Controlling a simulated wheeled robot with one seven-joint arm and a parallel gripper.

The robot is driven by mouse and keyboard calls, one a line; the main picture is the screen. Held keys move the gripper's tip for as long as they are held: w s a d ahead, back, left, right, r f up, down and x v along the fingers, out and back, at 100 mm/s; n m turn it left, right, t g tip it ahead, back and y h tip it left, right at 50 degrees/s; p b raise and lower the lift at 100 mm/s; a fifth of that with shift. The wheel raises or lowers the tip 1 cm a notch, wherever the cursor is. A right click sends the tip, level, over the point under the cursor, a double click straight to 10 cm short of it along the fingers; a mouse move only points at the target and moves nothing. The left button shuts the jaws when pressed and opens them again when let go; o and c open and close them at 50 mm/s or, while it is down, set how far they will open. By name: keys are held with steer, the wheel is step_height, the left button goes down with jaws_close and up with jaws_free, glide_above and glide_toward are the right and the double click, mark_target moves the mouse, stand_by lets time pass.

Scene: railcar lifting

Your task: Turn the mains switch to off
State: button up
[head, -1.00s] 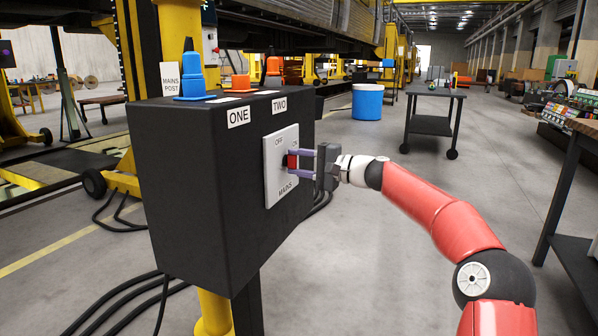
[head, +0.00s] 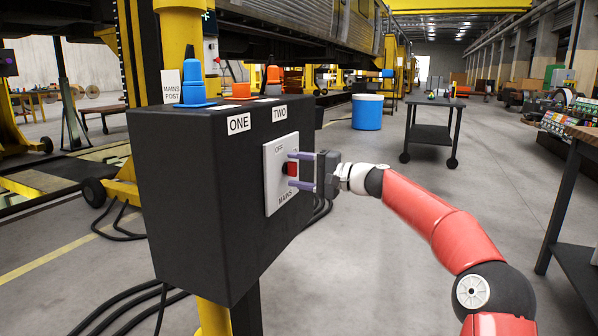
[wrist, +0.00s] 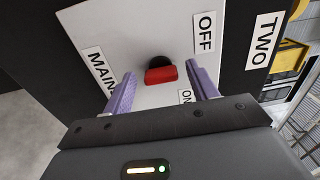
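The mains switch is a red handle (head: 291,169) on a pale plate (head: 272,187) marked OFF, ON and MAINS, on the side of a black box (head: 200,200). In the wrist view the red handle (wrist: 161,74) sits on a dark round hub, with the OFF label (wrist: 204,33) up to its right and the ON label (wrist: 186,97) below right. My gripper (head: 299,170) is at the plate with its purple fingers spread. In the wrist view the fingers (wrist: 160,88) stand on either side of the handle with gaps, so it is open and holds nothing.
Blue (head: 192,84) and orange (head: 238,88) plugs or cones stand on top of the box. Black cables lie on the floor below. A dark trolley table (head: 430,132) and a blue bin (head: 367,110) stand behind. Floor right of the box is clear.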

steer(key=v, duration=0.7)
steer(key=shift+d, duration=0.4)
steer(key=shift+s, duration=0.1)
steer(key=s+a+f+n+g+h+p, duration=0.1)
steer(key=s+a+f+n+h+p, duration=0.2)
steer(key=s, duration=0.4)
steer(key=s+a+f+g+h+p, duration=0.1)
steer(key=s+a+h, duration=0.2)
steer(key=s+h, duration=0.3)
steer(key=s+d+f+h+p, duration=0.1)
steer(key=s+d+h+p, duration=0.1)
steer(key=s+d, duration=0.4)
steer(key=s+d+f+t+h+p, duration=0.1)
steer(key=s+d, duration=0.6)
steer(key=s, duration=0.7)
steer(key=s+d+f+h+p, duration=0.2)
steer(key=s+d+h, duration=0.3)
steer(key=s, duration=0.5)
steer(key=shift+s+d+f+n+p, duration=0.2)
steer(key=shift+s+d+n+p, duration=0.15)
steer(key=shift+d+p, duration=0.5)
